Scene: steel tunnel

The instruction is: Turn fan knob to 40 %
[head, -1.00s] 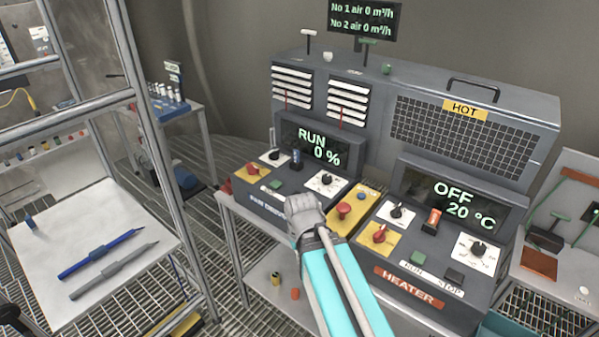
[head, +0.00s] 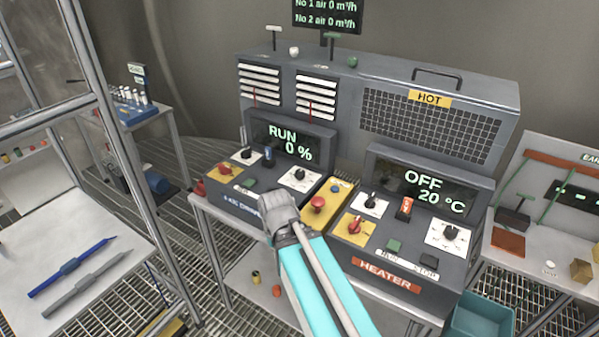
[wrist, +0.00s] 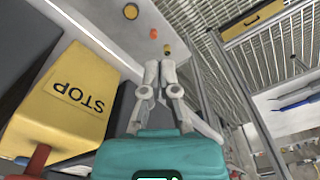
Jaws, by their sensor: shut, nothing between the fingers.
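The fan panel on the left of the console has a display (head: 291,146) that reads RUN 0 %. A black knob (head: 299,176) on a white dial plate sits below the display, its markings too small to read. A smaller black selector (head: 246,154) on a white plate is further left. My gripper (head: 281,203) is in front of the panel's front edge, below and slightly left of the dial knob in the picture, apart from it. It hides part of the panel's label. In the wrist view my gripper's fingers (wrist: 159,72) are together and empty, pointing past the console edge; no knob shows between them.
A yellow stop box (wrist: 68,95) with a red button (head: 317,204) stands right of the dial. The heater panel (head: 387,275), reading OFF 20 °C, is further right. A metal frame post (head: 125,160) and a white table (head: 60,250) are on the left.

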